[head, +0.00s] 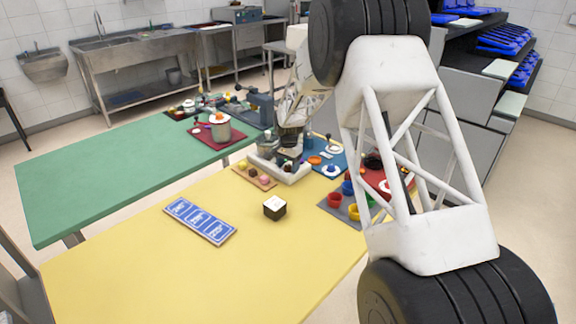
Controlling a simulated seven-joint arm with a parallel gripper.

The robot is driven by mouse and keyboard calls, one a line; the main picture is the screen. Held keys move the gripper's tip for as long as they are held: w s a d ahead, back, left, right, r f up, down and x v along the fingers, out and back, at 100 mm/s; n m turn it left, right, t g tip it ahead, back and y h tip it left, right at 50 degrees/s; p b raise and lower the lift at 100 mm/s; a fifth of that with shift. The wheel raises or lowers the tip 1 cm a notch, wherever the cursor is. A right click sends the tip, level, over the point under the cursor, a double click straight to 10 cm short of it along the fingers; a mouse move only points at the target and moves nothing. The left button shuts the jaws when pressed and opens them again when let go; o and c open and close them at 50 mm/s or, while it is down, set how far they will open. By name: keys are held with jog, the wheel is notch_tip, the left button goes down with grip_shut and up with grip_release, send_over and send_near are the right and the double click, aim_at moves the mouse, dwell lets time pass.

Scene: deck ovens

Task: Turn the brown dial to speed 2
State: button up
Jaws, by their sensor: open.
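I cannot make out a brown dial for certain; it may be hidden or too small. Small round fittings sit on a blue board (336,168), one of them a blue knob on a white disc (331,170). My gripper (290,146) is small and dark in this view, at the far end of my white lattice arm. It appears open, over or just behind a pale tray (290,178) of small coloured pieces. Its fingertips are hard to separate from the clutter, and I see no thing held in it.
A pot (220,130) stands on the green table (110,180). My arm hides the right side.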

aim_at(289, 166)
notch_tip(289, 166, up, 7)
jog(key=shift+r, duration=0.4)
dwell(0.4)
jog(key=shift+s+d+r, duration=0.1)
jog(key=shift+s+r, duration=0.1)
jog(key=s+d+r+n, duration=0.1)
jog(key=s+d+r, duration=0.4)
jog(key=s, duration=0.4)
jog(key=s+d+r+n+t, duration=0.1)
jog(key=s+d+r, duration=0.1)
jog(key=s+r, duration=0.6)
jog(key=s+d+r+n, duration=0.1)
jog(key=s+d+r, duration=0.35)
jog(key=s, duration=0.65)
jog(key=s+d+n, duration=0.2)
jog(key=s, duration=1.3)
jog(key=s+d+n+t, duration=0.1)
jog(key=s+d, duration=0.1)
jog(key=s, duration=1.4)
jog(key=shift+s+d+f+n+t, duration=0.25)
jog(key=shift+d+f+n+t, duration=0.05)
jog(key=shift+d+f+n, duration=0.1)
